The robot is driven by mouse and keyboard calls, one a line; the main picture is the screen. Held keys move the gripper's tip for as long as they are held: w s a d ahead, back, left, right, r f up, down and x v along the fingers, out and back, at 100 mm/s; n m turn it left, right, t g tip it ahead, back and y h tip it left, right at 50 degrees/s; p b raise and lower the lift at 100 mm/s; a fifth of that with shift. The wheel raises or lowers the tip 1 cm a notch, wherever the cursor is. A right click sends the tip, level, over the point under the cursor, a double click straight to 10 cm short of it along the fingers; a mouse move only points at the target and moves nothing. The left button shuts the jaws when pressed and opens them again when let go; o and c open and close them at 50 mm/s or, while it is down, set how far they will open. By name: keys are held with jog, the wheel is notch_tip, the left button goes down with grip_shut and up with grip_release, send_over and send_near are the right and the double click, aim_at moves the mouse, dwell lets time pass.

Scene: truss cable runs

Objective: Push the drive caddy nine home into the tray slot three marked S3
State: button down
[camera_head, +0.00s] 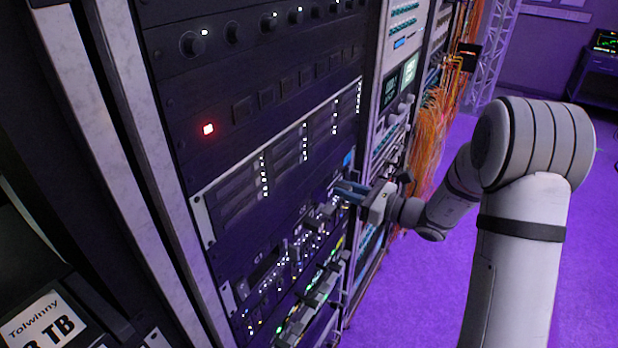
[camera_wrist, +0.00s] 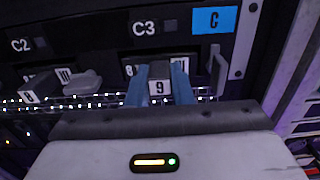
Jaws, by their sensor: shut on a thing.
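Caddy nine (camera_wrist: 159,88), a dark block with a white tag reading 9, sits between the two blue fingers of my gripper (camera_wrist: 159,92) in the wrist view. The gripper is shut on it. It is held in front of a dark panel marked C3 (camera_wrist: 144,27), in line with a pale-edged opening below that mark. How deep the caddy reaches is hidden. No S3 mark can be read. In the head view my gripper (camera_head: 350,192) meets the rack front at the right edge of the equipment; the caddy is too small to make out there.
Left in the wrist view are a C2 mark (camera_wrist: 20,45), a tag 8 (camera_wrist: 28,97), a tag 10 (camera_wrist: 63,75) and a grey knob-like part (camera_wrist: 82,84). A blue C label (camera_wrist: 214,20) and a metal rail (camera_wrist: 246,40) lie right. Orange cables (camera_head: 432,125) hang farther back.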

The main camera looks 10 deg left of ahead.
jog(key=shift+s+d, duration=0.1)
jog(key=shift+v, duration=0.9)
jog(key=shift+s+r, duration=0.1)
jog(key=shift+r, duration=0.05)
jog(key=v, duration=1)
jog(key=shift+r, duration=0.1)
dwell(0.3)
jog(key=v, duration=0.4)
dwell(0.5)
